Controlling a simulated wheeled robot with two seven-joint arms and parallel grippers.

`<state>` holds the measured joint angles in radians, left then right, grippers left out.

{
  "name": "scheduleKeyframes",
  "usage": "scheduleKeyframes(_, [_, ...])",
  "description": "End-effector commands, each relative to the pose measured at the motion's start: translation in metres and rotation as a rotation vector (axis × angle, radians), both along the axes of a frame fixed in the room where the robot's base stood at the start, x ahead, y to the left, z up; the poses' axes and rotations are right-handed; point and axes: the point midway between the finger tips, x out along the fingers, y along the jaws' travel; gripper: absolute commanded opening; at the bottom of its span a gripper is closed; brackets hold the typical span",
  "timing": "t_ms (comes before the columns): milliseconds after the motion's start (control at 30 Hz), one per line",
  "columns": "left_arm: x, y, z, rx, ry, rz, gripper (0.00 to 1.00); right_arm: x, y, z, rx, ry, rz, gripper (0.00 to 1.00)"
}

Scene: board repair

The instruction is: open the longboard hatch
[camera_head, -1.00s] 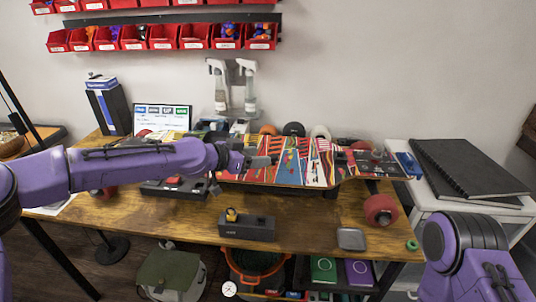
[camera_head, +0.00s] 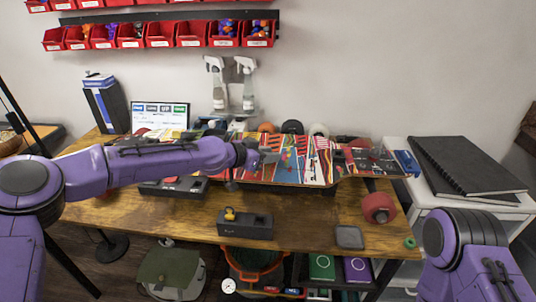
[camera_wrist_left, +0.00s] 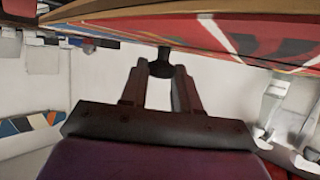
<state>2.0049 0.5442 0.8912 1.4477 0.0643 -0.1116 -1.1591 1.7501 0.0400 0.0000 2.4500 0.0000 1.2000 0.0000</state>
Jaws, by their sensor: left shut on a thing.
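The longboard (camera_head: 318,166), with a red, white and blue graphic, lies across the back of the workbench. In the left wrist view its edge (camera_wrist_left: 240,36) spans the top of the picture. My left gripper (camera_head: 272,155) is at the board's left part. In the left wrist view, my left gripper (camera_wrist_left: 160,80) is shut on a small dark knob (camera_wrist_left: 160,64) close to the board. I cannot make out the hatch's outline or whether it is open. My right arm shows at the lower right, but its gripper is out of view.
The wooden bench (camera_head: 180,222) holds a dark grey box (camera_head: 245,224), a small grey tray (camera_head: 349,237) and a red wheel (camera_head: 379,207). A black notebook (camera_head: 465,168) lies on the white cabinet at right.

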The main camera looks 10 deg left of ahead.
Motion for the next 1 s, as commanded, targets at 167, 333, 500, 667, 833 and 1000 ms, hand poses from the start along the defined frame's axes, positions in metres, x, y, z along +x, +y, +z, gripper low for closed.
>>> scheduleKeyframes(167, [0.002, 0.0, 0.016, 0.002, 0.053, 0.0, 0.0, 0.0, 0.0, 0.026, 0.0, 0.0, 0.0, 0.69])
scheduleKeyframes(333, [0.007, -0.001, 0.034, 0.004, 0.16, -0.001, 0.0, 0.0, 0.0, 0.064, 0.0, 0.0, 0.0, 0.69])
scheduleKeyframes(500, [0.017, 0.0, 0.049, 0.003, 0.298, 0.002, 0.0, 0.0, 0.0, 0.101, 0.0, 0.0, 0.0, 0.69])
scheduleKeyframes(667, [0.026, 0.0, 0.057, 0.002, 0.417, 0.002, 0.0, 0.0, 0.0, 0.121, 0.0, 0.0, 0.0, 0.69])
scheduleKeyframes(833, [0.033, 0.0, 0.061, 0.0, 0.499, 0.002, 0.0, 0.0, 0.0, 0.13, 0.0, 0.0, 0.0, 0.69])
scheduleKeyframes(1000, [0.038, 0.0, 0.065, -0.001, 0.557, 0.002, 0.0, 0.0, 0.0, 0.136, 0.0, 0.0, 0.0, 0.69])
